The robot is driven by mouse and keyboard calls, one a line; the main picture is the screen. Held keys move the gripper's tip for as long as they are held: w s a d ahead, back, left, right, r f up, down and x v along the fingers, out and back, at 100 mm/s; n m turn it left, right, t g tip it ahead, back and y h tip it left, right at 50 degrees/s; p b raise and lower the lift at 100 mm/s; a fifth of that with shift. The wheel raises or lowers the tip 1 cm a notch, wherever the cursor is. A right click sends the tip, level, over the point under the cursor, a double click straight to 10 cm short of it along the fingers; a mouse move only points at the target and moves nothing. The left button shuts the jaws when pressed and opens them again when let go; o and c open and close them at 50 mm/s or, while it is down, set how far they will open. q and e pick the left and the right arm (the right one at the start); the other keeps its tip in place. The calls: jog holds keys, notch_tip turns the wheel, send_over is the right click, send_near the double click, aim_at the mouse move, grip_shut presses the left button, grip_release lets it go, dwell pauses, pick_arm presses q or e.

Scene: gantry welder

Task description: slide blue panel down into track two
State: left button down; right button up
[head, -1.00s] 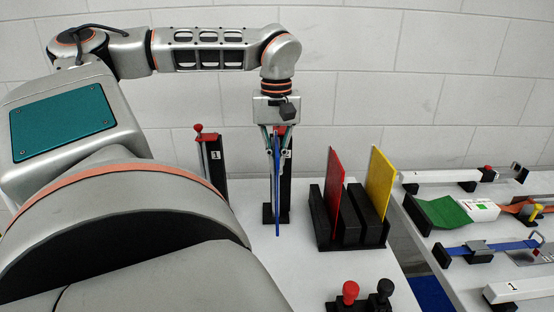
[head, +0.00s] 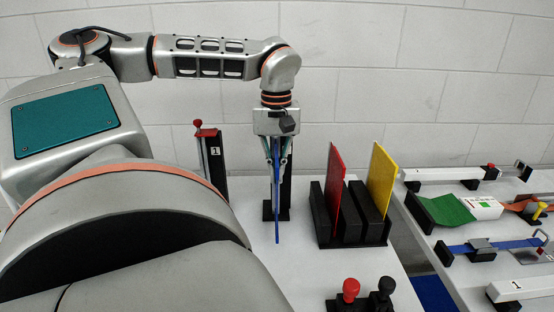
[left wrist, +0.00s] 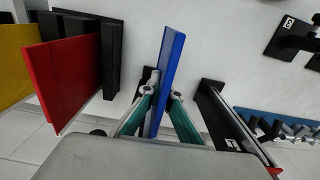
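My left gripper (head: 277,150) is shut on the blue panel (head: 277,205), which hangs upright and edge-on to the head view. In the left wrist view, the blue panel (left wrist: 168,75) stands between the two teal fingers. The black post of track two (head: 286,185) is directly behind the panel and partly hidden by it and the gripper. The panel's lower end shows in front of the post's base; I cannot tell whether it is in the track's slot. My right gripper is not in view.
Track one (head: 211,158), with a red knob, stands to the left. A black rack (head: 349,236) holding a red panel (head: 336,190) and a yellow panel (head: 381,180) stands to the right. Red and black knobs (head: 351,290) are at the front. A second table lies farther right.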

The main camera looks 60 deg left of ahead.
pick_arm(q)
jog(key=shift+f, duration=0.5)
jog(key=c, duration=2.2)
grip_release()
notch_tip(320, 180, up, 12)
jog(key=shift+r, duration=0.1)
